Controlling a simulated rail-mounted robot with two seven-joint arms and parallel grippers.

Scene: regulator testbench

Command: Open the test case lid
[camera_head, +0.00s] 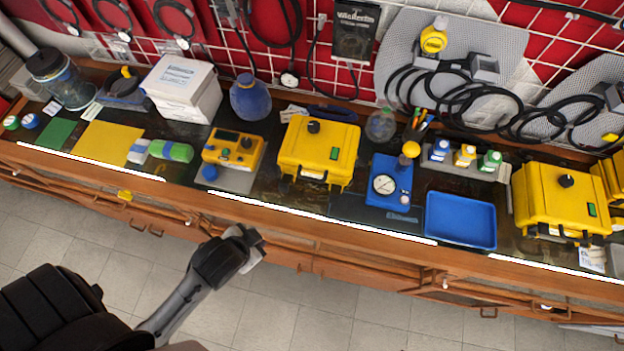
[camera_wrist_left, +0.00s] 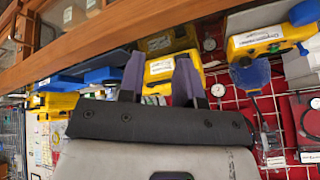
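A yellow hard case (camera_head: 318,150) with a dark round knob and a green label on its lid stands closed at the middle of the bench. A second, similar yellow case (camera_head: 563,200) stands closed at the right. My left gripper (camera_head: 256,242) is in front of the bench edge, over the floor, apart from both cases. In the left wrist view, its two fingers (camera_wrist_left: 160,75) are spread with nothing held between them. A yellow case with a white label (camera_wrist_left: 170,68) shows beyond the fingers. My right gripper is in neither view.
Left of the middle case sits a yellow instrument (camera_head: 233,150). Right of it are a blue gauge block (camera_head: 390,181), a blue tray (camera_head: 461,220) and small bottles (camera_head: 464,156). A wooden front edge (camera_head: 300,232) runs along the bench. The floor (camera_head: 330,325) in front is clear.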

